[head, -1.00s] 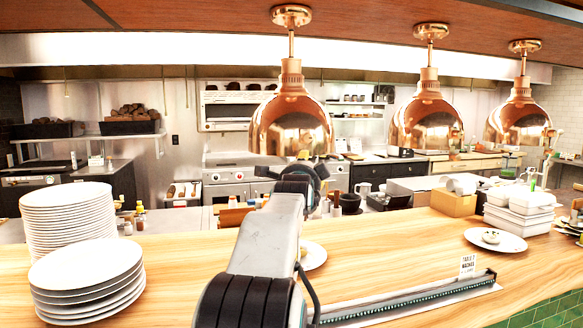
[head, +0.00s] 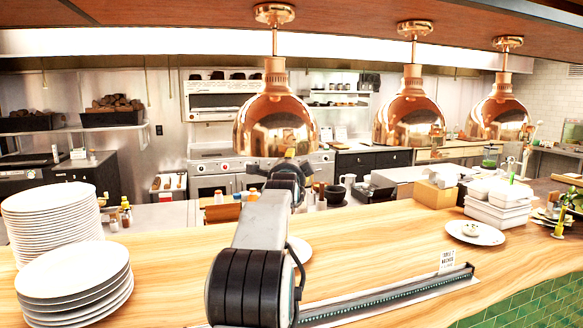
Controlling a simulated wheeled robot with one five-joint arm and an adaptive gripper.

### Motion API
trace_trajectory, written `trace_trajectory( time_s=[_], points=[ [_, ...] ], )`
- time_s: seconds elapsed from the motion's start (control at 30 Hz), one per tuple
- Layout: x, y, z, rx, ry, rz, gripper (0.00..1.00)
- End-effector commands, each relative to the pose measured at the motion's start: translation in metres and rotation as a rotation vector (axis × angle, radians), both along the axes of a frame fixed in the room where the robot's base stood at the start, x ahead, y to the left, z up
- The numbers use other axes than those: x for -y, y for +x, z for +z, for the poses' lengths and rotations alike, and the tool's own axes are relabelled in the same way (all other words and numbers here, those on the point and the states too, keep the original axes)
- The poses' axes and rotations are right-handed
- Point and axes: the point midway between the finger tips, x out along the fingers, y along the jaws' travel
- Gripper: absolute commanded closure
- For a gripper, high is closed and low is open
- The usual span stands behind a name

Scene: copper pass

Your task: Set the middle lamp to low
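Three copper heat lamps hang in a row from the wooden canopy above the pass. The middle lamp (head: 409,122) is a bell-shaped copper shade on a short stem, right of my arm. The left lamp (head: 275,122) is nearer and larger; the right lamp (head: 499,116) is farther off. No switch or level marking can be made out on the middle lamp. My gripper (head: 284,168) is seen from behind, just below the left lamp's rim in the picture and left of the middle lamp. My own arm hides most of its fingers, so its opening is unclear.
Stacked white plates (head: 75,285) stand on the wooden counter (head: 170,265) at left. A slotted rail (head: 400,300) with a table card (head: 447,262) lies along the front edge. White containers (head: 497,200) and a plate (head: 475,234) stand at right.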

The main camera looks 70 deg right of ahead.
Motion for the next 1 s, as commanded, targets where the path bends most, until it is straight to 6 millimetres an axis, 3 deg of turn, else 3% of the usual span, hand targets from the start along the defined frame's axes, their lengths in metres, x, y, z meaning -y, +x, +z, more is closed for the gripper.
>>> trace_trajectory(
  time_s=[0.1,0.7,1.0],
  points=[
    [-0.0001,0.0,-0.0001,0.0,0.0,0.0,0.48],
    [-0.0002,0.0,-0.0005,0.0,0.001,0.0,1.0],
    [0.0,0.0001,-0.0035,-0.001,0.003,0.0,1.0]
  ],
)
